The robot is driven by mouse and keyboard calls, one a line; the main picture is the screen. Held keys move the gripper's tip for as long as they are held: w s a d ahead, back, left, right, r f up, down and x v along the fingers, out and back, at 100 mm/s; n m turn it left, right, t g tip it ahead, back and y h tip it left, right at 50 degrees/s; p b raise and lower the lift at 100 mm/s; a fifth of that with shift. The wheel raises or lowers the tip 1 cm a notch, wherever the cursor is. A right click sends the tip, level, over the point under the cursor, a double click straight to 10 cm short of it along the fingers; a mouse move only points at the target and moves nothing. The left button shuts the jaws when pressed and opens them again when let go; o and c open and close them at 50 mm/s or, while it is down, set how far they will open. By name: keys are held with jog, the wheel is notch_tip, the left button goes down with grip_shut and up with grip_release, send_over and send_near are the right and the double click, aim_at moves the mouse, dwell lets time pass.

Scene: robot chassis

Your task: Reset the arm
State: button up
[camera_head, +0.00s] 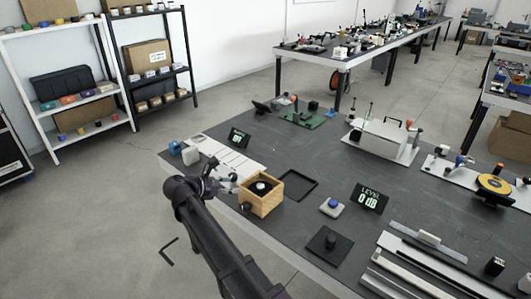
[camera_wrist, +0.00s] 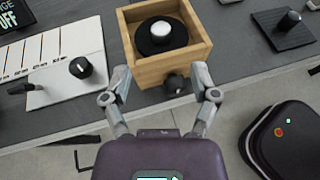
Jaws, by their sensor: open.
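My gripper (camera_wrist: 160,84) is open and empty in the wrist view, its two fingers spread in front of a wooden box (camera_wrist: 153,73). The box holds a black disc with a white knob (camera_wrist: 155,33), and a dark knob (camera_wrist: 177,83) shows on its front side between the fingers. In the head view my arm reaches up from the bottom, with my gripper (camera_head: 222,175) near the table's front edge, left of the wooden box (camera_head: 262,204). Whether the fingers touch anything is hard to tell.
A white panel with a black knob (camera_wrist: 80,67) lies left of the box. A black plate with a knob (camera_head: 328,243) and a level display (camera_head: 370,197) stand to the right. Metal rails (camera_head: 430,262) lie at the lower right. Shelves (camera_head: 75,95) stand at the left, with open floor before them.

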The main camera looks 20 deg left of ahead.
jog(key=w+d+f+m+g+y+p, duration=0.1)
jog(key=w+d+m+g+p, duration=0.15)
jog(key=d+m, duration=0.75)
jog(key=w+d+f+m+g+p, duration=0.15)
jog(key=d+g, duration=0.25)
jog(key=d, duration=1.4)
jog(key=s+d+m+g+y+p, duration=0.1)
jog(key=s+d+m+y+p, duration=0.1)
jog(key=s+d+m, duration=0.2)
jog(key=s+d+r+m+g+y+p, duration=0.1)
jog(key=s+d+m+g+y+p, duration=0.1)
jog(key=s+d+m, duration=0.2)
jog(key=s+d+m+g+y+p, duration=0.1)
jog(key=s+d+m+y+p, duration=0.1)
jog(key=d+m, duration=0.7)
jog(key=s+d+y, duration=0.1)
jog(key=d, duration=0.4)
jog(key=shift+s+d+r+p, duration=0.35)
jog(key=shift+s+d, duration=0.05)
